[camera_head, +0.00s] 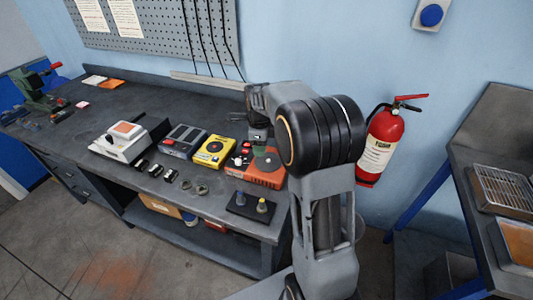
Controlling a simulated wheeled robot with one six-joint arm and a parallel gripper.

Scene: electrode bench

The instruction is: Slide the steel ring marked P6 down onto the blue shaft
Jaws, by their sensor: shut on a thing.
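A small black base plate (236,208) near the bench's front right edge bears two short upright posts. The left post (240,198) looks blue-grey and the right post (262,205) looks yellow. Several small dark and steel rings stand or lie in a row on the bench, among them a steel ring (202,189) at the right end. No P6 mark can be read.
Behind the rings stand a white device (122,140), a grey device (183,140), a yellow device (213,151) and an orange device (266,168). A red fire extinguisher (380,145) hangs to the right. The bench's left middle is mostly clear.

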